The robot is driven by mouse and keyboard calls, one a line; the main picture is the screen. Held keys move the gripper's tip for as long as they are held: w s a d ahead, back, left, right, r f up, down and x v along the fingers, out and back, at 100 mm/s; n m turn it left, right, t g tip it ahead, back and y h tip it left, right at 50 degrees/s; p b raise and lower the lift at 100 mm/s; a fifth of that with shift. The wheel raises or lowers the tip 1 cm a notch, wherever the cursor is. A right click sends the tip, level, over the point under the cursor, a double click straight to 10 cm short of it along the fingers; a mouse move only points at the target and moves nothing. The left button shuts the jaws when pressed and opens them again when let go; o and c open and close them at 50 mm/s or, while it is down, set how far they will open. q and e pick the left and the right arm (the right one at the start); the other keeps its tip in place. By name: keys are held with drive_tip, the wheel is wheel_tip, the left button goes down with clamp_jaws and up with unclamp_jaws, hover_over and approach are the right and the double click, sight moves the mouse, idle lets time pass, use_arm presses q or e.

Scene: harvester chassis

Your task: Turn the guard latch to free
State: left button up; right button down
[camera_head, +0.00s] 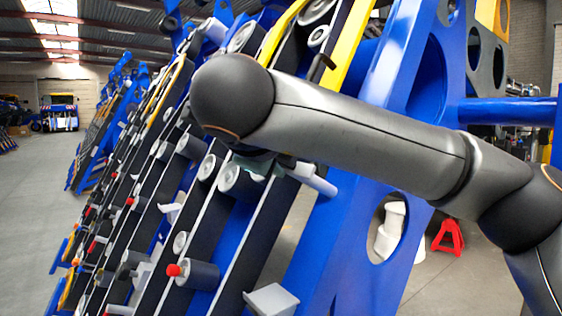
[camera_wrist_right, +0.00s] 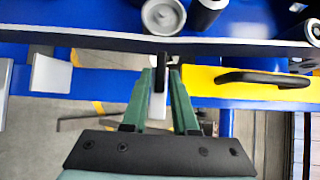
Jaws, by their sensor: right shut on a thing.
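In the right wrist view, my right gripper (camera_wrist_right: 161,82) has its two green fingers closed around a narrow upright piece with a dark top and a pale grey lower part. I take this piece to be the guard latch (camera_wrist_right: 158,104). It stands just below a long dark rail. To its right is a yellow guard panel (camera_wrist_right: 215,88) with a black handle (camera_wrist_right: 265,79). In the head view, my right arm's dark wrist covers most of the right gripper (camera_head: 256,165), and only a small greenish part shows. The latch cannot be made out there. My left gripper is in neither view.
The blue harvester chassis (camera_head: 345,240) with dark rails, grey rollers and red-tipped pins fills the middle of the head view. A grey block (camera_head: 271,299) juts out below my wrist. A red stand (camera_head: 448,237) is at right. Open floor (camera_head: 35,190) lies at left.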

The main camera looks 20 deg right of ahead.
drive_tip(key=c, duration=0.9)
unclamp_jaws()
drive_tip(key=p+v, duration=0.1)
drive_tip(key=v, duration=1.1)
drive_tip(key=shift+s+a, duration=0.1)
drive_tip(key=shift+s, duration=0.1)
